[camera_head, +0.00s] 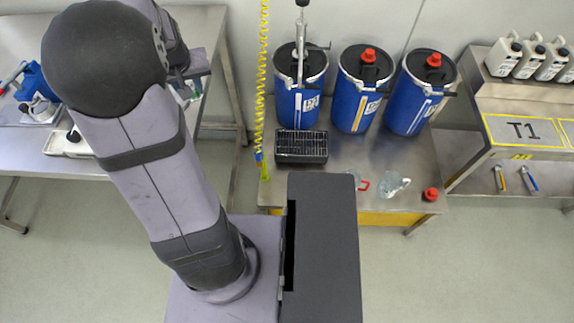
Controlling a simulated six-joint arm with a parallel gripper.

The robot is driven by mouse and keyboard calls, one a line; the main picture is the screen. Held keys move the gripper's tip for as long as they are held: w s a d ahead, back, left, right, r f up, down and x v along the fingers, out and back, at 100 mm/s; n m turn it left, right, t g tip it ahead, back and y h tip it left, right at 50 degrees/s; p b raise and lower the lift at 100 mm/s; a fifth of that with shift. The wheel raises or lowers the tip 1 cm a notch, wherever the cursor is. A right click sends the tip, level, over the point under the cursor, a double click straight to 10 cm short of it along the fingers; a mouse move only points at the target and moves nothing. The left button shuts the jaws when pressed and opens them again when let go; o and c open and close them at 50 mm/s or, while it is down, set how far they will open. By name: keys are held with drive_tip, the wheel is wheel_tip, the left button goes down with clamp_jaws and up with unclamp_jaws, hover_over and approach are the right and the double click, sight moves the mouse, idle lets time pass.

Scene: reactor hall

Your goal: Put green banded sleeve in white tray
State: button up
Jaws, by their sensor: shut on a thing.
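My gripper (187,88) is partly hidden behind my arm, over the right part of the left steel table. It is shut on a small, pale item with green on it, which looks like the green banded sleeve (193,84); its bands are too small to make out. A white tray-like thing (62,144) lies on the same table to the left of my gripper, partly covered by my arm, with a small dark object on it.
A blue device (36,82) stands at the table's left. The middle table (345,160) holds several blue drums, a black grated box (301,146), clear pieces and a red cap (431,194). A yellow coiled hose (262,80) hangs between the tables. White bottles (528,57) stand at right.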

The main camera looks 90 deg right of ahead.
drive_tip(key=s+d+f+m+g+b, duration=0.25)
drive_tip(key=s+f+m+b, duration=0.25)
drive_tip(key=s+f+b, duration=0.4)
drive_tip(key=s+d+f+m+g+b, duration=0.1)
drive_tip(key=s+d+f+m+b, duration=0.25)
drive_tip(key=s+f+b, duration=0.55)
drive_tip(key=s+a+f+m+g+y+b, duration=0.25)
drive_tip(key=s+f+m+b, duration=0.75)
drive_tip(key=s+f+b, duration=0.95)
drive_tip(key=shift+y, duration=0.35)
drive_tip(key=shift+s+d+f+p, duration=0.15)
drive_tip(key=shift+s+f, duration=0.2)
drive_tip(key=shift+f, duration=1.9)
drive_tip(key=shift+s+f+p, duration=0.2)
drive_tip(key=shift+s+f, duration=0.15)
drive_tip(key=shift+f, duration=1.85)
drive_tip(key=shift+s+d+f+p, duration=0.15)
drive_tip(key=shift+s+f, duration=0.2)
drive_tip(key=shift+f, duration=1.9)
drive_tip(key=shift+a, duration=0.1)
drive_tip(key=shift+f, duration=0.2)
drive_tip(key=o, duration=0.8)
drive_tip(key=shift+r, duration=0.1)
